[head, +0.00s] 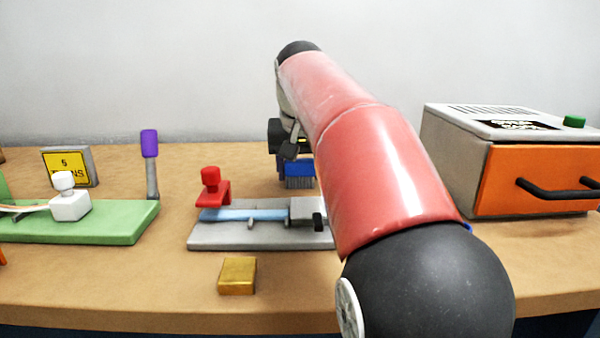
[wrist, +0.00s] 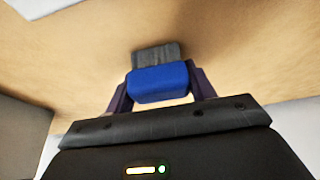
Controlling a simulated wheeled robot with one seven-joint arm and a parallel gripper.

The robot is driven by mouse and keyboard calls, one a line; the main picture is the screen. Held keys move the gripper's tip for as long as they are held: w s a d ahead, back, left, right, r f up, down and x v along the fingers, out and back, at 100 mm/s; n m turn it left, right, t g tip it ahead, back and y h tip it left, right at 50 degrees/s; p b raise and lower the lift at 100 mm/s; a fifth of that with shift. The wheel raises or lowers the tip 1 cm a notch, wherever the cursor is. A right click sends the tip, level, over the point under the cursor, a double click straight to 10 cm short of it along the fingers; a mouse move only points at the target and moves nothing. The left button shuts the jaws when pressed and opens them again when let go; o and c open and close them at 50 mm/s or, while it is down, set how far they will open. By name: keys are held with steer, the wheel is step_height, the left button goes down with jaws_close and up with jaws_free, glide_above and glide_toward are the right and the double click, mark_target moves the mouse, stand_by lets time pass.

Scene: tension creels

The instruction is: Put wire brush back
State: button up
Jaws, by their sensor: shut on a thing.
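The wire brush (wrist: 160,82) has a blue block handle and dark grey bristles. My gripper (wrist: 160,88) is shut on its blue handle, one finger on each side. The bristles point away from my gripper. In the head view the wire brush (head: 300,169) shows as a blue block with bristles facing down, behind the grey fixture and left of my red arm. My gripper (head: 296,160) is partly hidden there by my arm. I cannot tell whether the bristles touch the table.
A grey fixture (head: 215,238) with a red knob stands in front of the brush. A brass block (head: 238,275) lies nearer the front edge. A green base (head: 110,225) and a yellow sign (head: 68,167) stand left. An orange-fronted box (head: 530,178) stands right.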

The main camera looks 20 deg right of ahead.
steer(key=shift+f, duration=0.2)
steer(key=o, duration=0.9)
steer(key=shift+r, duration=0.1)
steer(key=shift+s+r, duration=0.1)
steer(key=shift+r, duration=0.45)
steer(key=p+v, duration=0.3)
steer(key=v, duration=0.8)
steer(key=shift+s, duration=0.2)
